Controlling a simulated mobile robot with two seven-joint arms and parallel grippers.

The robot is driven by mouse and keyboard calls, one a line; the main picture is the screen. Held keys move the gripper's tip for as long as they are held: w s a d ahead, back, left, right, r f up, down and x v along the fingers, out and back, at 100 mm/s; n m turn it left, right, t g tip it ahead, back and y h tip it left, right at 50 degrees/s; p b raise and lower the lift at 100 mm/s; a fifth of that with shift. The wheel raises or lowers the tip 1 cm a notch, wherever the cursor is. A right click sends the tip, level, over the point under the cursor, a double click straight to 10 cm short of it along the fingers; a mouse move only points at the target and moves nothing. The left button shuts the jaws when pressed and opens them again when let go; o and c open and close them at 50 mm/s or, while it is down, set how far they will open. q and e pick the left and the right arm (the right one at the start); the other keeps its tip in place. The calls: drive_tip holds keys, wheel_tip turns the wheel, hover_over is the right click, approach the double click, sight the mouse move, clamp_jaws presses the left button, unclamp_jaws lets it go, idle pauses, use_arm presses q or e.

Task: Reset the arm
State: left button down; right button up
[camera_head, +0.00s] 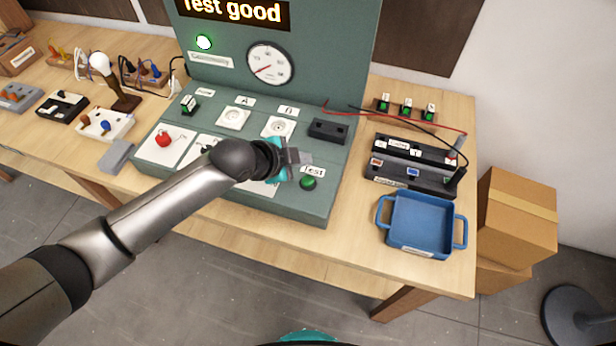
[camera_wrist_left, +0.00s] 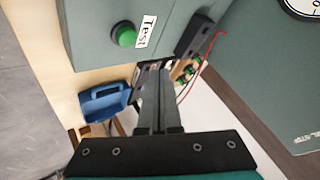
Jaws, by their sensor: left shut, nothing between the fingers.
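My left gripper (camera_head: 304,157) is over the front right part of the green test panel (camera_head: 330,190), just up and left of the green Test button (camera_head: 308,183). It is shut and empty; its closed fingers also show in the left wrist view (camera_wrist_left: 154,85). The Test button shows in the left wrist view (camera_wrist_left: 124,36) too, apart from the fingers. My left arm hides part of the panel's front. My right gripper is not in view.
A blue tray (camera_head: 385,240) stands at the bench's right front, with a black probe holder (camera_head: 410,178) behind it and red and black leads nearby. Several switches and a bulb lamp (camera_head: 101,64) stand at the left. Cardboard boxes (camera_head: 515,220) stand right of the bench.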

use_arm(q)
drive_tip(key=shift+s, duration=0.1)
idle(0.4)
drive_tip(key=s+n, duration=0.5)
drive_tip(key=s, duration=0.3)
drive_tip(key=s+a+n+g+y, duration=0.3)
drive_tip(key=s+a+n+y, duration=0.3)
drive_tip(key=s+a+n, duration=0.75)
drive_tip(key=s+a+f+m+g+b, duration=0.15)
drive_tip(key=f+b, duration=0.35)
drive_tip(key=f, duration=1.1)
drive_tip(key=s+f+m+b, duration=0.25)
drive_tip(key=f+b, duration=0.25)
drive_tip(key=f, duration=1.1)
drive_tip(key=s+a+f+b, duration=0.1)
drive_tip(key=s+f+b, duration=0.3)
drive_tip(key=s+f, duration=0.3)
drive_tip(key=s+a+f+g+b, duration=0.1)
drive_tip(key=s+f+b, duration=0.3)
drive_tip(key=s+f, duration=0.4)
wheel_tip(320, 180, down, 7)
drive_tip(key=shift+s+a+f, duration=0.1)
drive_tip(key=shift+s+a, duration=0.2)
drive_tip(key=shift+a, duration=0.05)
